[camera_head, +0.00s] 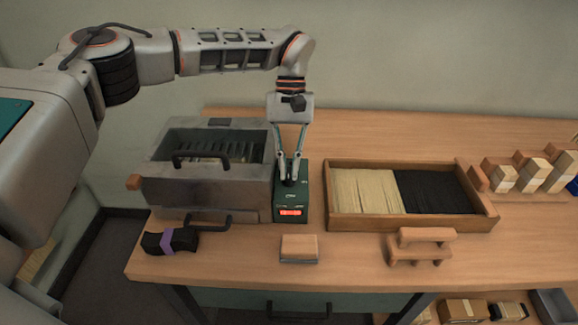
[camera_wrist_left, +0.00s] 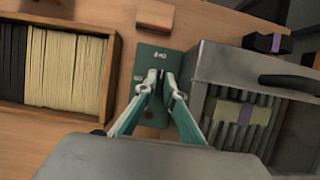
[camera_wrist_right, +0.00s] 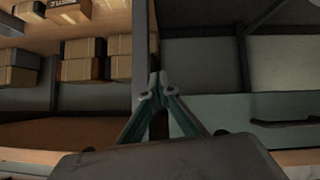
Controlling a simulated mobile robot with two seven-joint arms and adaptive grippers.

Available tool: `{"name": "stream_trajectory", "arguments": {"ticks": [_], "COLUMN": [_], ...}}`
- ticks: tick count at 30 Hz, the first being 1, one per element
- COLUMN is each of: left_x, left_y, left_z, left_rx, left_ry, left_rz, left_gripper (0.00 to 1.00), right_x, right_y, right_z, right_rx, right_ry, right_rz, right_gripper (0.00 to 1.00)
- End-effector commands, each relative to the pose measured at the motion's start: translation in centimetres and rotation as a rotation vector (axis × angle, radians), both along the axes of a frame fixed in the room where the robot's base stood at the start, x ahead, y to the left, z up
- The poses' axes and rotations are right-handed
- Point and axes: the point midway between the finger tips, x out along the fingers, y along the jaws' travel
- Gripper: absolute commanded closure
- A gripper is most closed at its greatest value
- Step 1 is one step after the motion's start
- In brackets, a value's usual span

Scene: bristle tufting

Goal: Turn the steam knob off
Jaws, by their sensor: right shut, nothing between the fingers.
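The steam box (camera_head: 291,205) is a dark green unit with a lit red display, right of the grey steamer. Its black knob (camera_head: 289,181) is on top, mostly hidden by my left gripper's fingers. My left gripper (camera_head: 289,176) points down with its fingertips close together at the knob. In the left wrist view the left gripper (camera_wrist_left: 161,76) is over the green box (camera_wrist_left: 154,60), with a narrow gap between the tips. I cannot tell whether they press on the knob. My right gripper (camera_wrist_right: 159,82) is shut and empty, seen only in the right wrist view.
The grey steamer (camera_head: 165,195) stands close on the left. A wooden tray (camera_head: 345,222) of pale and black bristles is on the right. A wooden block (camera_head: 299,248), a small wooden stand (camera_head: 424,246) and a black bundle with a purple band (camera_head: 168,242) lie in front.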

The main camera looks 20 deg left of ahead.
Motion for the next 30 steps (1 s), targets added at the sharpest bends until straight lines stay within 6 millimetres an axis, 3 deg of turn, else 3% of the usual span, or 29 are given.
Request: {"name": "stream_trajectory", "arguments": {"ticks": [1, 2, 13, 30], "left_x": [0.0, 0.0, 0.2, 2.8], "left_y": [0.0, 0.0, 0.1, 0.7], "left_z": [-0.1, -0.1, 0.4, 6.8], "left_rx": [0.000, 0.000, 0.001, 0.001], "left_ry": [-0.001, -0.001, -0.001, -0.002], "left_rz": [-0.002, -0.002, 0.001, 0.000], "left_gripper": [0.81, 0.74, 0.74, 0.74], "right_x": [-0.1, -0.2, 0.1, 0.1], "right_y": [0.0, 0.0, 0.1, 0.0], "right_z": [-0.1, -0.1, 0.1, 0.0], "right_rx": [0.001, 0.000, -0.001, 0.000], "right_ry": [0.002, 0.003, -0.004, -0.002], "right_rz": [0.000, 0.000, 0.003, 0.001], "right_gripper": [1.00, 1.00, 1.00, 1.00]}}
